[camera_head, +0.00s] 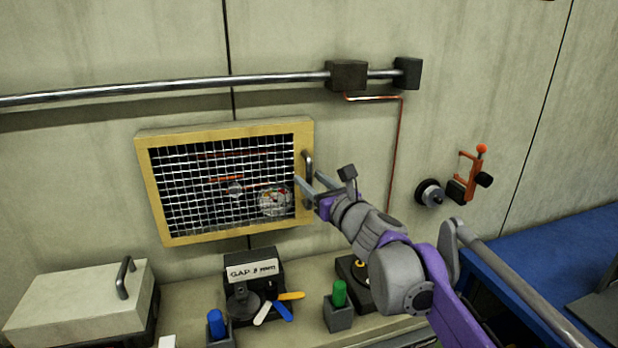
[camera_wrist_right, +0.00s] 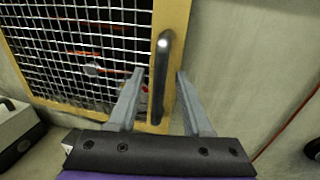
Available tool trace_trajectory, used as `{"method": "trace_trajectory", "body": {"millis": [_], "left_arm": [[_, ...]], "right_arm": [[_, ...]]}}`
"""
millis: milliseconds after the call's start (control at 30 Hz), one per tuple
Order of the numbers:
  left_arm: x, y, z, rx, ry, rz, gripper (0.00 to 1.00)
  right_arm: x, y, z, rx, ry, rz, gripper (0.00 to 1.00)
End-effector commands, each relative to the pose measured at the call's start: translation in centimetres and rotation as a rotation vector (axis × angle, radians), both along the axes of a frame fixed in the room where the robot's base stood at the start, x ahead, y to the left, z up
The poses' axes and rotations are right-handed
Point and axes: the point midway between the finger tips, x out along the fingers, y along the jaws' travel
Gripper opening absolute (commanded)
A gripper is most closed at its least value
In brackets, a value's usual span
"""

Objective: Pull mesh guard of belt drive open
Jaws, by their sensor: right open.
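The mesh guard (camera_head: 228,180) is a wire grid in a yellow frame on the wall, left of centre in the head view. It looks closed. Parts of the belt drive, red pieces and a round dial, show behind the mesh. The guard's handle (camera_head: 307,165) is a metal bar on the right side of the frame; it also shows in the right wrist view (camera_wrist_right: 160,80). My right gripper (camera_head: 311,186) is open at the handle's lower end. In the wrist view its fingers lie on either side of the handle's line, apart from it. My left gripper is not in view.
A metal rail (camera_head: 200,88) runs along the wall above the guard. Below stand a pale lidded box (camera_head: 80,300), a gap gauge box (camera_head: 252,275) and a green-topped block (camera_head: 339,293). An orange clamp (camera_head: 466,178) and a blue table (camera_head: 550,260) are at right.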

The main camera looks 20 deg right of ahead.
Motion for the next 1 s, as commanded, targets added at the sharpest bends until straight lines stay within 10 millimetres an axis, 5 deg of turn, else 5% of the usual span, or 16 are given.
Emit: {"method": "trace_trajectory", "body": {"millis": [467,733,1000], "left_arm": [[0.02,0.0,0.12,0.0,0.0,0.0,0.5],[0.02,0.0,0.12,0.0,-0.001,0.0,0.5],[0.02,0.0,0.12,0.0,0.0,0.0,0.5]], "right_arm": [[1.48,0.37,-0.05,0.0,0.0,0.0,0.5],[1.47,0.36,-0.04,0.0,0.0,0.0,0.01],[1.46,0.36,-0.04,0.0,0.0,0.0,0.0]]}}
